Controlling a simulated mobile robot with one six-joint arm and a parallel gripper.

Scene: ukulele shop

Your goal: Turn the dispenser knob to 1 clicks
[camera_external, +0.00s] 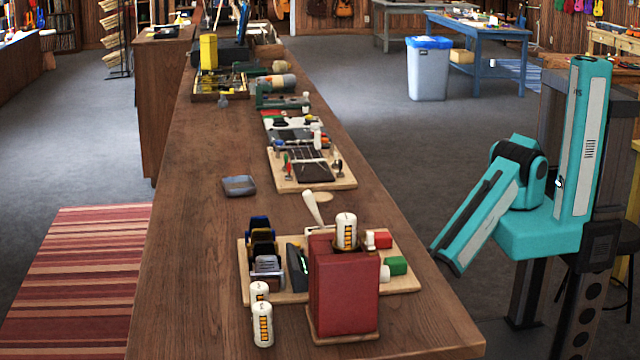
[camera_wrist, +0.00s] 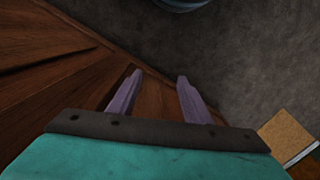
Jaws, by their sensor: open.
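A red box-shaped unit (camera_external: 343,285) stands upright on a small wooden base near the front end of the long counter; I take it to be the dispenser. A white labelled cylinder (camera_external: 346,232) sits at its top. A small pale round part (camera_external: 384,273) shows at its right side; I cannot tell whether it is the knob. Two similar cylinders (camera_external: 262,324) stand at its left. My gripper (camera_wrist: 160,76) is open and empty in the wrist view, over the counter's wooden side and grey floor. In the external view my arm is right of the counter, apart from the unit; its fingers cannot be made out.
Behind the red unit, a wooden board (camera_external: 400,282) holds dark holders, a green block (camera_external: 396,265) and a red-and-white block. A grey dish (camera_external: 239,186) and another board (camera_external: 340,182) lie farther back. The counter's left side is mostly clear.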

